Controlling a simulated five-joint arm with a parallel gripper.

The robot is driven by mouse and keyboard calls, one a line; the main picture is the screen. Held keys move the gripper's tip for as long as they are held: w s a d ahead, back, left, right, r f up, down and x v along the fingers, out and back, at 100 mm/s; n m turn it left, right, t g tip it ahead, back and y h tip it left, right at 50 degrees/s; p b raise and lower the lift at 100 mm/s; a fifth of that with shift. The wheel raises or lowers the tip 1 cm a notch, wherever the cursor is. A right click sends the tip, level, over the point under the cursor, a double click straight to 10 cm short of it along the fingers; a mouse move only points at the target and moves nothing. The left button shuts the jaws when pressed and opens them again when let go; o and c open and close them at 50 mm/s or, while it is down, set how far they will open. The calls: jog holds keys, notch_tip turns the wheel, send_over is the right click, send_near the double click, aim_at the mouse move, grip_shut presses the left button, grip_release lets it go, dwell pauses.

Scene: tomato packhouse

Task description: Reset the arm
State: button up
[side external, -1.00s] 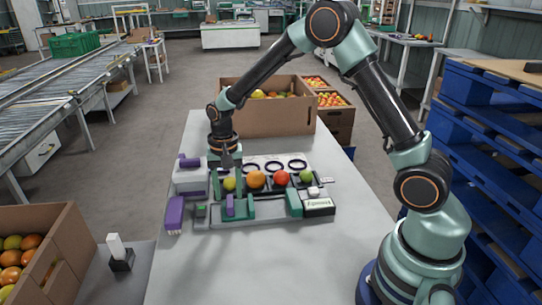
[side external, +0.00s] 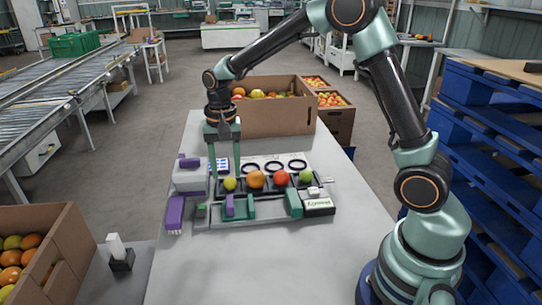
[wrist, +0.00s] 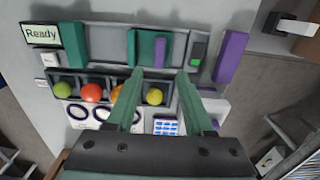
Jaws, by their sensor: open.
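My gripper (side external: 225,174) is open and empty. Its two green fingers hang above the left end of the fruit row, clear of the device. In the wrist view, my gripper (wrist: 161,73) has a yellow-green tomato (wrist: 154,96) showing between its fingers, below them. The tomatoes sit in a dark row of slots: yellow-green (side external: 230,184), orange (side external: 256,180), red (side external: 281,178) and green (side external: 306,176). The row belongs to a grey bench device with a display (wrist: 41,35) that reads "Ready". The orange tomato is partly hidden by a finger in the wrist view.
The device stands on a pale table (side external: 250,260). A cardboard box (side external: 285,117) of tomatoes is close behind my gripper. A purple block (side external: 175,213) is at the device's left. Another tomato box (side external: 62,250) is at the lower left. The table's front is clear.

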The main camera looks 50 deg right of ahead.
jog(key=s+r+n+t, duration=0.5)
jog(key=s+r+n, duration=0.4)
jog(key=s, duration=0.7)
notch_tip(320, 180, up, 3)
jog(key=shift+d+t, duration=0.3)
jog(key=shift+d, duration=0.1)
